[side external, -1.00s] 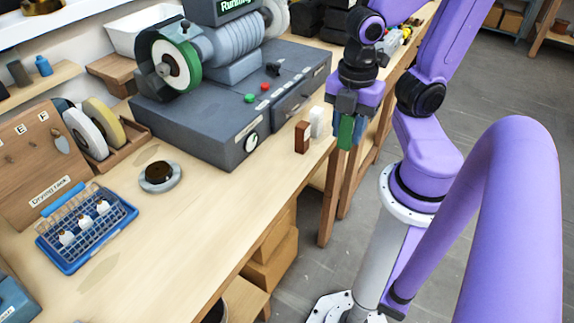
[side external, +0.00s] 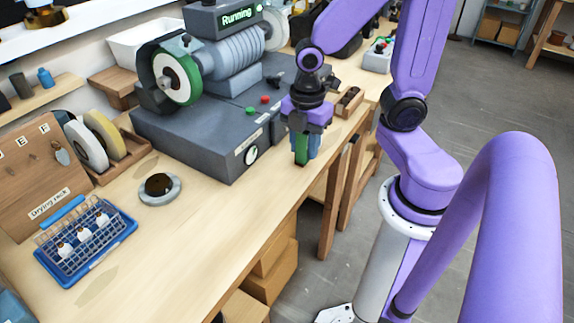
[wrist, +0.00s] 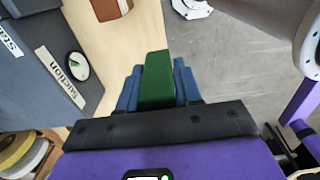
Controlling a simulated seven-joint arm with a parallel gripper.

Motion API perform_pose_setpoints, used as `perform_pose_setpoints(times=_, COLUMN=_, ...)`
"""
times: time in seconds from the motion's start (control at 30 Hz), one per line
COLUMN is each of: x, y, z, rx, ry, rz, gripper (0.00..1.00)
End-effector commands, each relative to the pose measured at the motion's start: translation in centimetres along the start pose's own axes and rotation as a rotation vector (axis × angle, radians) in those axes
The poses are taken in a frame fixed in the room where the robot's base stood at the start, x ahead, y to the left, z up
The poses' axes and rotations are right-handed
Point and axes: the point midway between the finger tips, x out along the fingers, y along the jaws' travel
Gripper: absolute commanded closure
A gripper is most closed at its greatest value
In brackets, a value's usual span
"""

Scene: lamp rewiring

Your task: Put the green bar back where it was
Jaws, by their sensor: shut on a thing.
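The green bar (side external: 302,152) hangs upright between the fingers of my gripper (side external: 305,148) in the side view. My gripper is shut on it, beside the front right corner of the grey machine and near the bench's front edge. The wrist view shows the green bar (wrist: 157,78) between the two blue fingers. A reddish-brown bar (wrist: 108,9) with a white piece (wrist: 123,6) beside it stands on the bench at the top of the wrist view. I cannot tell whether the green bar's lower end touches the bench.
The grey machine (side external: 195,140) with its grinding wheel stands close to my gripper. A small wooden block (side external: 348,101) lies behind my gripper. A round dish (side external: 160,189) and a blue drying rack (side external: 90,245) stand at left. The front of the bench (side external: 215,225) is clear.

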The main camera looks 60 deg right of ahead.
Motion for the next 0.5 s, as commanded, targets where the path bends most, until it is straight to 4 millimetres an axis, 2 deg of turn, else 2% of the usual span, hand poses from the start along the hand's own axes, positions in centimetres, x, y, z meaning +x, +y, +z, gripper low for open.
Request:
perform_pose_setpoints(times=0.3, x=3.3, y=2.6, z=0.0, rx=0.002, ry=-0.003, rz=-0.005, gripper=1.00)
perform_pose_setpoints(times=0.5, x=4.6, y=3.7, z=-0.1, rx=0.002, ry=-0.001, rz=-0.002, gripper=1.00)
